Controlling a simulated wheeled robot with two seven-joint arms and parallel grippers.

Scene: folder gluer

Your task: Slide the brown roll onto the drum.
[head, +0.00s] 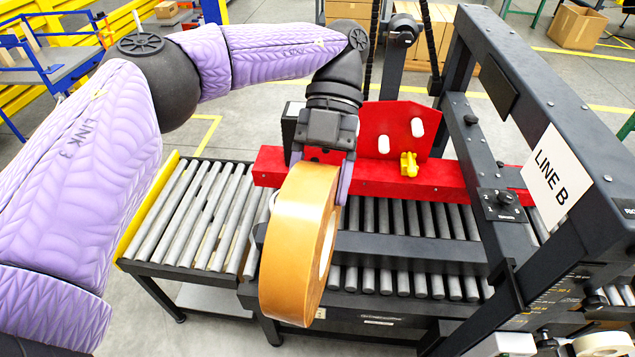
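The brown roll (293,240) is a wide ring of tan tape with a pale core showing on its right side. It hangs upright below my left gripper (320,178), whose purple fingers are shut on its upper rim. The roll is in front of the red beam and over the near side of the roller conveyor, hiding part of both. A dark round hub (403,29) on a grey post stands behind the red plate, up and right of the roll; it may be the drum, but I cannot tell for sure. My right gripper is not in view.
A red plate (402,128) with two white rollers and a yellow knob (408,164) rises from the red beam (430,184). The dark LINE B frame (585,140) stands at the right. Cardboard boxes (577,27) are behind.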

